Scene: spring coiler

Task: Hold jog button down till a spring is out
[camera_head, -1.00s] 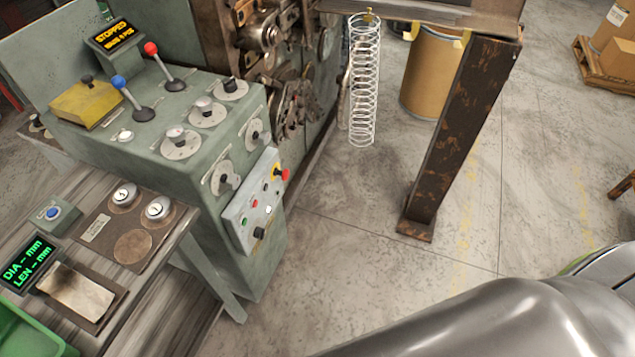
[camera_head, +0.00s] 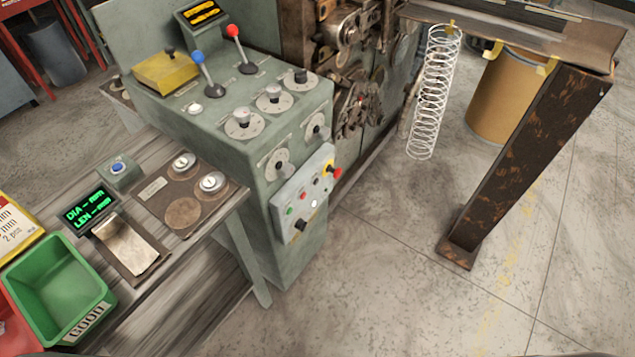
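The green spring coiler (camera_head: 190,125) stands at the upper left of the head view. A small light-grey button box (camera_head: 319,192) on its front corner carries a green, a red and a white button, a black knob and a red knob on yellow. I cannot read which one is the jog button. A white coil spring (camera_head: 434,95) hangs from a yellow hook under the metal rail (camera_head: 490,32). The amber display (camera_head: 202,13) on top is too blurred to read. Neither of my grippers is in view.
A wooden bench (camera_head: 150,305) at the lower left bears a green GOOD bin (camera_head: 98,292), a blue button box (camera_head: 119,170) and a green-lettered gauge display (camera_head: 88,208). A rusty steel post (camera_head: 525,165) stands right, before a brown drum (camera_head: 505,100). The floor between is clear.

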